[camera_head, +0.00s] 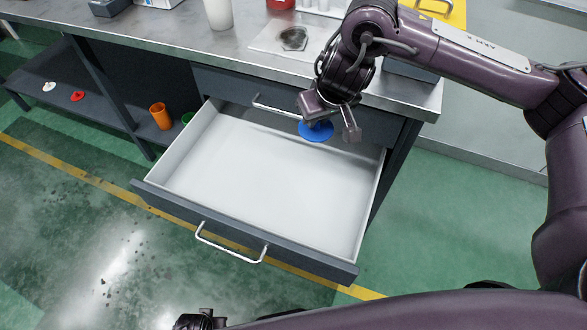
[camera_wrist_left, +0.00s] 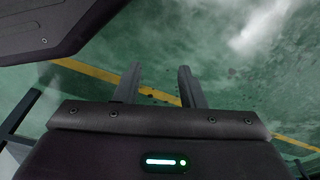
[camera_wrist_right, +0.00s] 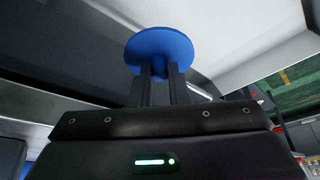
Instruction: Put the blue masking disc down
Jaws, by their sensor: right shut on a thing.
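The blue masking disc (camera_head: 316,131) is in my right gripper (camera_head: 330,120), over the back right part of the open drawer (camera_head: 260,185). In the right wrist view, the disc (camera_wrist_right: 160,47) shows beyond the fingertips, and my right gripper (camera_wrist_right: 160,78) is shut on its short stem. The drawer is white inside and looks empty. In the left wrist view, my left gripper (camera_wrist_left: 158,82) has its two fingers apart with nothing between them, above the green floor. In the head view only a dark bit of it shows at the bottom edge.
The grey worktop (camera_head: 150,40) is behind the drawer, with a white cup (camera_head: 218,13) and a plate with a dark round recess (camera_head: 292,39). A low shelf at left holds a white piece (camera_head: 49,86), a red piece (camera_head: 77,96) and an orange cup (camera_head: 161,116).

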